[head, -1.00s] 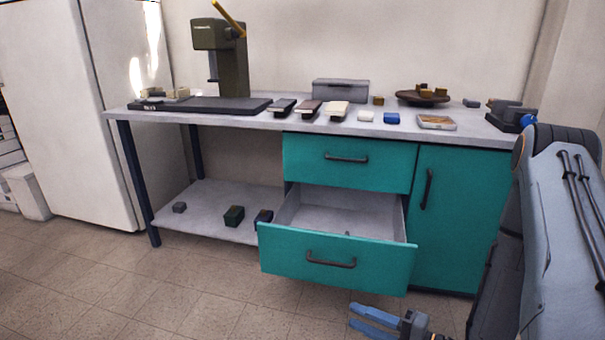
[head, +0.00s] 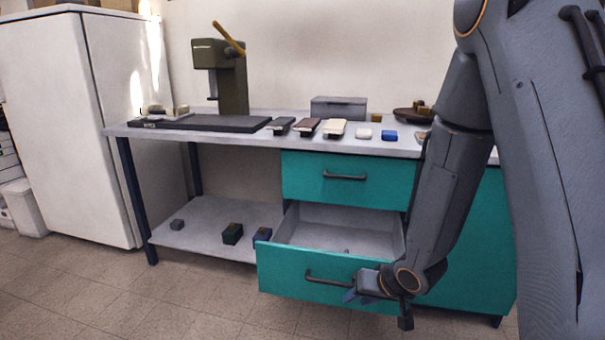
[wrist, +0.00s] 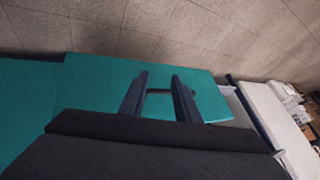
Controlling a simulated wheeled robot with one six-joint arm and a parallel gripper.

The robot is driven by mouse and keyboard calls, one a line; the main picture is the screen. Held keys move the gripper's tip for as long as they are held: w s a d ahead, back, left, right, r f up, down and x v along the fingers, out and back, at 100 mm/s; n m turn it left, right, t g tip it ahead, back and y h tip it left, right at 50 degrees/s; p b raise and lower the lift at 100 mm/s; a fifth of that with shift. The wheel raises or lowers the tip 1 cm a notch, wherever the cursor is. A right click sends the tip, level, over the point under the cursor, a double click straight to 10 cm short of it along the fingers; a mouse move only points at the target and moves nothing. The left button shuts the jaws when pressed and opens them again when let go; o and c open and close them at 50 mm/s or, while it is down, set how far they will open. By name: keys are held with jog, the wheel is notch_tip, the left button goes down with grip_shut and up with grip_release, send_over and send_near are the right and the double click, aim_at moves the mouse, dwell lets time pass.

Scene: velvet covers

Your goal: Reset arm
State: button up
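My gripper (head: 349,297) is low in front of the open lower drawer (head: 285,280), near the right part of its dark handle (head: 320,279). My forearm hides the right end of the drawer front. In the wrist view, the two fingers of my gripper (wrist: 160,80) stand apart with nothing held. The drawer handle (wrist: 158,91) shows between and beyond them against the teal front (wrist: 95,85). I cannot tell whether the fingers touch the handle or the drawer front.
The workbench (head: 255,138) carries a press (head: 228,80), a grey box (head: 338,107) and several small blocks. The upper drawer (head: 300,175) is closed. Small boxes sit on the lower shelf (head: 205,218). A white cabinet (head: 70,120) stands left. The floor (head: 140,300) at front left is clear.

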jog(key=s+a+r+n+g+h, duration=0.25)
jog(key=s+a+r, duration=0.25)
jog(key=s+r, duration=0.55)
jog(key=s+a+r+n+g+h, duration=0.1)
jog(key=s+a+r+n+g, duration=0.3)
jog(key=s+r, duration=0.7)
jog(key=s+d+r+m+p, duration=0.2)
jog(key=d+r+p, duration=0.5)
jog(key=p, duration=0.5)
jog(key=s+d+r+m+p, duration=0.2)
jog(key=d+r+m+p, duration=0.2)
jog(key=d+r+p, duration=0.3)
jog(key=r+p, duration=0.1)
jog(key=p, duration=0.4)
